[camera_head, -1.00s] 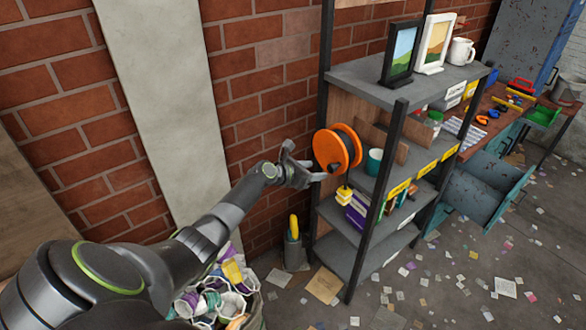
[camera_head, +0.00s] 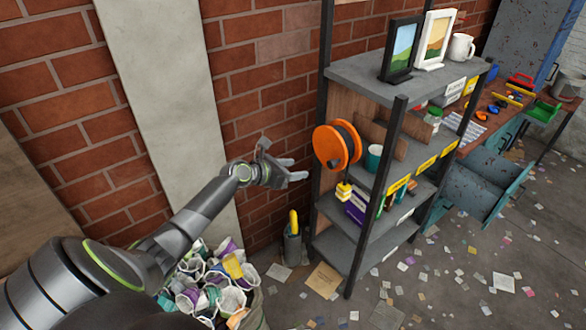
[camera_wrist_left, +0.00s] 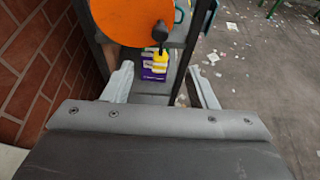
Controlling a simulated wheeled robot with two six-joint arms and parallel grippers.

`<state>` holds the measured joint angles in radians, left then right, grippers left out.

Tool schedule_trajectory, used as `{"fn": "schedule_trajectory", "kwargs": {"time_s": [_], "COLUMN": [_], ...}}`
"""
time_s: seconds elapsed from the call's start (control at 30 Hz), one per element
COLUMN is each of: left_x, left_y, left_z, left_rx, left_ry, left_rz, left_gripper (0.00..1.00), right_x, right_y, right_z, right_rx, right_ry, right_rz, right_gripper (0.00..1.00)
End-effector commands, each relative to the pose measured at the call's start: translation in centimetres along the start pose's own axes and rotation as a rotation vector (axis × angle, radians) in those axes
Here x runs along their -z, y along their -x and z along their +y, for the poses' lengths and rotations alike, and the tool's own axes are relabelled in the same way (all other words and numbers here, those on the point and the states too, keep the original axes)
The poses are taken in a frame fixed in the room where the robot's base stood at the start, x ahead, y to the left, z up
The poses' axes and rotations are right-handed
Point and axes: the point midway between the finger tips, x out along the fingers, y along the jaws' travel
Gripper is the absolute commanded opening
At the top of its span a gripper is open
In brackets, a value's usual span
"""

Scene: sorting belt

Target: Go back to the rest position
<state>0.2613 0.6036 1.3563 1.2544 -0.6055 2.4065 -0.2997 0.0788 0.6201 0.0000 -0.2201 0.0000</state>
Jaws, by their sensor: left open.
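My left gripper (camera_head: 284,170) is open and empty in the head view, held in the air in front of the brick wall. It is left of the shelf rack and apart from it. In the left wrist view its two fingers (camera_wrist_left: 160,85) stand wide apart with nothing between them. An orange reel (camera_head: 328,147) is at the left side of the rack, just right of the fingertips; it also shows in the left wrist view (camera_wrist_left: 125,18). My right gripper is in no view.
The dark shelf rack (camera_head: 350,71) bears picture frames, a white mug (camera_head: 461,48), a teal cup (camera_head: 374,158) and boxes. Below my arm is a sack of crumpled cups (camera_head: 215,275). A grey holder (camera_head: 292,248) stands by the wall. Paper scraps litter the floor.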

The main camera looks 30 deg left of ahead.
Motion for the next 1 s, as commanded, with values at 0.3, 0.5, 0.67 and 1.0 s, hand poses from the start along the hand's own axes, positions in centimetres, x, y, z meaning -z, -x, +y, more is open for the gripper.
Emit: {"fn": "schedule_trajectory", "kwargs": {"time_s": [0.3,0.5,0.67,1.0], "left_x": [0.2,3.6,8.2,15.5], "left_y": [0.0,0.9,3.2,11.0], "left_z": [-0.2,-4.2,-9.6,-17.8], "left_rx": [0.003,0.07,0.183,0.455], "left_ry": [-0.011,-0.278,-0.703,-1.571], "left_rz": [0.003,0.077,0.17,0.311], "left_gripper": [0.52,0.52,0.52,0.52], "right_x": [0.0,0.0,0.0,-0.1], "right_y": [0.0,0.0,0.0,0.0], "right_z": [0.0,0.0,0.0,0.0], "right_rx": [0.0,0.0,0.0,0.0], "right_ry": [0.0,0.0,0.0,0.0], "right_rz": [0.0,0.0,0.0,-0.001], "right_gripper": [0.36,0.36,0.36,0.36]}}
